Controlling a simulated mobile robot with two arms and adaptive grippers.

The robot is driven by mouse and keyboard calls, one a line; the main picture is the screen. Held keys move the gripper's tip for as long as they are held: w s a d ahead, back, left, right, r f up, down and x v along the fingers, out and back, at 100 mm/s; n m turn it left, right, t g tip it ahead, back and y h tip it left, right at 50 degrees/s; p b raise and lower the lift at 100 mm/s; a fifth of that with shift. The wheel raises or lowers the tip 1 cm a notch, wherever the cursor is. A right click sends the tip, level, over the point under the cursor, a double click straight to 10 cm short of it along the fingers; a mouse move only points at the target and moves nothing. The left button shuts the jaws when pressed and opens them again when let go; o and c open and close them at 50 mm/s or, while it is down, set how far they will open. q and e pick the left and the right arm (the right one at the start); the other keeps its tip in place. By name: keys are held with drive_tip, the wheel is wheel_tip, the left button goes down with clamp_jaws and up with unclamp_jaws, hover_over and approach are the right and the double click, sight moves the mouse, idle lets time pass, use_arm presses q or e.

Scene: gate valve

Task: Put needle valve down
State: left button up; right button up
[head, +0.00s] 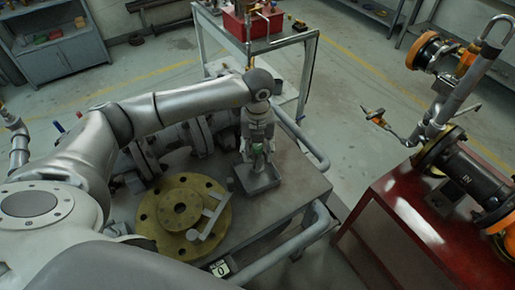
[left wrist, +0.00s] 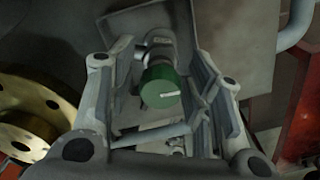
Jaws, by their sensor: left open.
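The needle valve has a green round knob and a grey metal body. In the left wrist view the needle valve (left wrist: 160,87) sits between my left fingers, with a visible gap at the sides. In the head view only a little green of it shows at my fingertips. It appears to rest in a small grey tray (head: 262,184) on the cart top. My left gripper (head: 257,153) points down over the tray and is open around the valve; its two fingers also frame the left wrist view (left wrist: 163,100). My right gripper is not in view.
A yellow-brown round flange (head: 160,212) with a grey tool on it lies left of the tray. Grey pipe rails (head: 290,245) edge the cart. A red stand (head: 405,225) with a black and orange pipe assembly is at right. A trolley with a red bin (head: 250,22) stands behind.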

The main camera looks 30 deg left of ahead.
use_arm(q)
drive_tip(key=shift+r, duration=0.55)
wheel_tip(320, 180, up, 10)
drive_tip(key=shift+r+b, duration=0.25)
drive_tip(key=shift+b, duration=0.9)
drive_tip(key=shift+r, duration=0.35)
